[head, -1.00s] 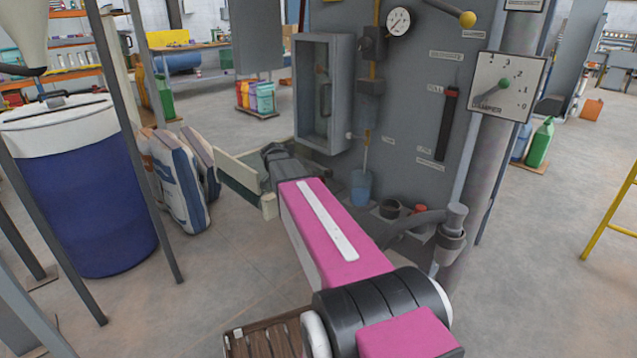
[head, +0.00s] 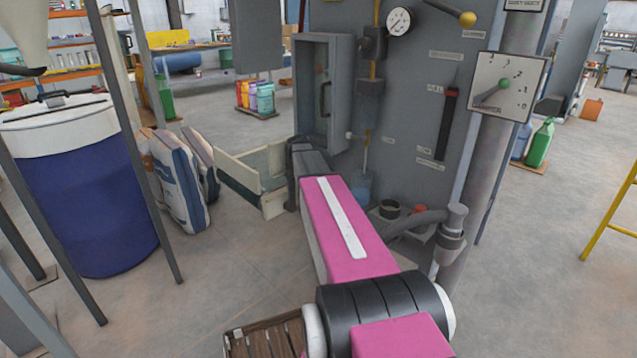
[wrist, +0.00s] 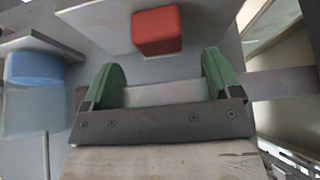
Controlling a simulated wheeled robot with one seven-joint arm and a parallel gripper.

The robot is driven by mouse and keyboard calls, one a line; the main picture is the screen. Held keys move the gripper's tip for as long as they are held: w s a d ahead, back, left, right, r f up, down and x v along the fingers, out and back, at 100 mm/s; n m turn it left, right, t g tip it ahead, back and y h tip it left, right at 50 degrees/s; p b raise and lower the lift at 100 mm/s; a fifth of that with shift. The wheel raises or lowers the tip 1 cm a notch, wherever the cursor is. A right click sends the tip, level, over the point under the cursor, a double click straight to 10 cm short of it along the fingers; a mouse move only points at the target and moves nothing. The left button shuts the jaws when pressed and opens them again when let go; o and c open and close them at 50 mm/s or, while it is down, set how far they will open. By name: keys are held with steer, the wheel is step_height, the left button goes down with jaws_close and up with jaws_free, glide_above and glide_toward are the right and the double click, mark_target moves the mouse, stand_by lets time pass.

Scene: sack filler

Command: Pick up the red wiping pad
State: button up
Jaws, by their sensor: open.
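The red wiping pad (wrist: 157,31) is a small block with rounded edges on a grey shelf plate, at the top centre of the wrist view. In the head view a small red thing (head: 420,210), seemingly the same pad, sits on the low shelf of the grey panel, partly hidden by its surroundings. My gripper (wrist: 163,80) has two green fingers spread apart with nothing between them. The pad lies beyond the fingertips, apart from them. In the head view my arm hides the fingers.
A blue container (head: 362,186) is left of that, partly behind my arm, and a blue thing (wrist: 34,68) shows in the wrist view. An open cabinet (head: 322,95) is above.

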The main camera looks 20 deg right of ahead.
steer(key=x, duration=0.5)
steer(key=shift+a, duration=0.1)
steer(key=c, duration=1.1)
steer(key=shift+s+r, duration=0.1)
steer(key=shift+r, duration=0.05)
steer(key=s+a, duration=0.3)
steer(key=a, duration=0.5)
steer(key=s+a, duration=0.4)
steer(key=a, duration=0.4)
steer(key=shift+a, duration=0.35)
steer(key=shift+w, duration=0.1)
steer(key=shift+o, duration=0.8)
